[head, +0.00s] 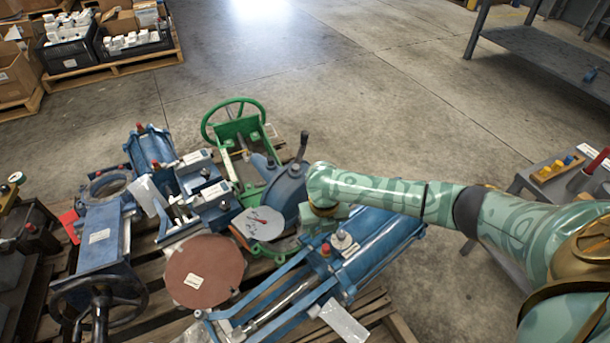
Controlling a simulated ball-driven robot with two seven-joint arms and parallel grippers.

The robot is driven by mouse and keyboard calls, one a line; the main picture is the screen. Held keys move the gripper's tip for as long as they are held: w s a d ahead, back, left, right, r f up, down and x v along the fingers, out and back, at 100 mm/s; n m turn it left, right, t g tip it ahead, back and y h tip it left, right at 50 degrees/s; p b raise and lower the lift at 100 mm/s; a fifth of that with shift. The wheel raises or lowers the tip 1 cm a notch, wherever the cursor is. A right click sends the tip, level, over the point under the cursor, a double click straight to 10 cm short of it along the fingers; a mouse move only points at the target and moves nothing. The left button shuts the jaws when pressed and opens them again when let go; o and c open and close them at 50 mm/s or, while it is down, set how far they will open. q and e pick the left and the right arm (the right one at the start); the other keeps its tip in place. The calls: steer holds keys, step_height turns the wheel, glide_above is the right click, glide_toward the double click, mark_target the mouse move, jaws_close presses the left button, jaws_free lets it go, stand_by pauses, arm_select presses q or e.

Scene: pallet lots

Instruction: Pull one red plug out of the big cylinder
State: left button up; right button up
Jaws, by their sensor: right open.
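The big blue cylinder (385,252) lies on a pallet at the lower middle, slanting up to the right. One red plug (325,249) stands on its upper side, close to a pale round fitting (342,240). My left gripper is out of view.
Blue valves and actuators crowd the pallet (375,308), with a green handwheel (233,118), a black lever (301,146) and a brown disc (204,271). A smaller blue cylinder (150,147) also carries red plugs. A grey cart (525,185) stands right. Open floor lies behind.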

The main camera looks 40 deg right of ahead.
mark_target(326, 247)
steer(key=shift+s+d+r+n, duration=0.15)
steer(key=shift+s+n, duration=0.15)
steer(key=shift+n, duration=0.5)
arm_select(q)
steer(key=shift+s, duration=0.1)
arm_select(e)
steer(key=shift+n, duration=0.4)
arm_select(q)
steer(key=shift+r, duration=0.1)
arm_select(e)
steer(key=shift+f, duration=0.35)
step_height(326, 247, down, 2)
steer(key=shift+f+b, duration=0.1)
steer(key=shift+b, duration=1.1)
steer(key=f+b, duration=0.1)
steer(key=f, duration=0.1)
steer(key=f+b, duration=0.2)
steer(key=shift+d+f, duration=0.2)
steer(key=shift+f, duration=0.05)
steer(key=shift+f+b, duration=0.45)
steer(key=shift+f, duration=0.4)
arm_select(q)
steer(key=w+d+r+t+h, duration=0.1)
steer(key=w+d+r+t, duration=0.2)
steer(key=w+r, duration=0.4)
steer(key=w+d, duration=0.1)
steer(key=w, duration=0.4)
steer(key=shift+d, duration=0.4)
